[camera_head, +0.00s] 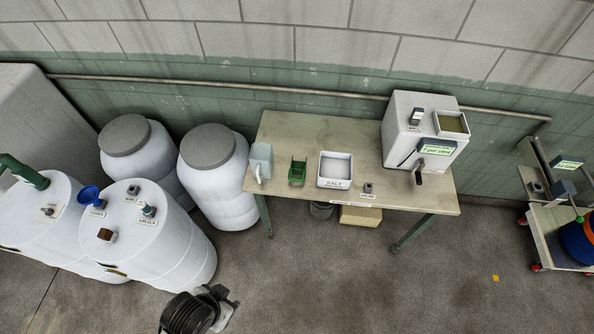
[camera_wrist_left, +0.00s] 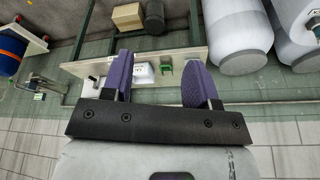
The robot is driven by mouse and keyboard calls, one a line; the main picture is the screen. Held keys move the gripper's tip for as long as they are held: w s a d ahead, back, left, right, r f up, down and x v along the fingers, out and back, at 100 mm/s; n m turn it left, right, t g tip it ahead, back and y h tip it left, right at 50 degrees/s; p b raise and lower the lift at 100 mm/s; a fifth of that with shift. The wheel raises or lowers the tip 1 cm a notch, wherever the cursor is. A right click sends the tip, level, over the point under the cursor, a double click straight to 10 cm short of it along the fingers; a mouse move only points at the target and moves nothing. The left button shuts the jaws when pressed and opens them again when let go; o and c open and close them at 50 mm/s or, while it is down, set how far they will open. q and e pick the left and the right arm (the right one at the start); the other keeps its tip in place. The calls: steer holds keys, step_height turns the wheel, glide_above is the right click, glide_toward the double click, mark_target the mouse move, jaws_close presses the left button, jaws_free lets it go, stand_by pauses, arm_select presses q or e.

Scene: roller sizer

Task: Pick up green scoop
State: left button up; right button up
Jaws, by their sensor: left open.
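The green scoop (camera_head: 297,172) rests on the table (camera_head: 330,128), between a grey-white jug and a white tray. It also shows in the left wrist view (camera_wrist_left: 166,64), small and far off, between my fingers in the picture. My left gripper (camera_wrist_left: 160,84) is open, with two purple-padded fingers wide apart and nothing between them. It is well away from the scoop.
The jug (camera_head: 261,161) stands left of the scoop and the white tray (camera_head: 334,170) right of it. A white machine with a crank (camera_head: 421,130) stands at the table's right. Large white drums (camera_head: 217,180) stand left of the table. A cart (camera_head: 555,235) is at far right.

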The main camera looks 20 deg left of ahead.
arm_select(q)
steer(key=o, duration=0.7)
steer(key=shift+o, duration=0.6)
steer(key=shift+a, duration=0.15)
